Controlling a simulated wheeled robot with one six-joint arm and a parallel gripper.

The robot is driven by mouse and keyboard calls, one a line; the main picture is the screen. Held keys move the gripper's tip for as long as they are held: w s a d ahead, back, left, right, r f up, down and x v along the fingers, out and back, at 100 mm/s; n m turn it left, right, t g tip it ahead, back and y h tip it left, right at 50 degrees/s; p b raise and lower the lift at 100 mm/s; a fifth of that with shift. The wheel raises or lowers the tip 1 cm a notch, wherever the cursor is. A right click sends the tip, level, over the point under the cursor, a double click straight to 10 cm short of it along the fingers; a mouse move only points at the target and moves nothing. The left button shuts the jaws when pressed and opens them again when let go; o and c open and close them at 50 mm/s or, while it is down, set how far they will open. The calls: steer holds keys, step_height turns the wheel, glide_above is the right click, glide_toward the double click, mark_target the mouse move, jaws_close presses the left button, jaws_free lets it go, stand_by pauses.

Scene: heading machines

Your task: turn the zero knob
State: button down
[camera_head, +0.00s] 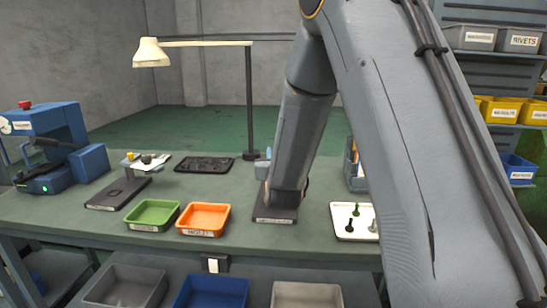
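I cannot make out a knob that is clearly the zero knob. A dark-based bench device (275,216) with an unreadable label on its front stands at the middle of the bench, and my forearm comes down in front of it, hiding most of it. My gripper and its fingers are hidden behind my own arm, so I cannot tell whether they touch anything. A second low device (119,192) with a dark base and a small dark round part on top stands at the left. A blue machine (62,137) with a red button is at the far left.
A green tray (153,228) and an orange tray (203,233) sit at the bench front. A white tray (342,233) with small dark parts lies to the right. A lamp (249,105) stands behind. Bins fill the right shelves. My upper arm blocks much of the right side.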

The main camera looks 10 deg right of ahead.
steer(key=shift+d+m+h, duration=0.15)
steer(key=shift+m+h, duration=0.35)
steer(key=shift+h, duration=0.3)
steer(key=c, duration=1.5)
jaws_free()
steer(key=shift+c, duration=0.2)
steer(key=b+v, duration=0.2)
steer(key=v, duration=0.5)
steer(key=shift+s+r, duration=0.15)
steer(key=shift+s, duration=0.25)
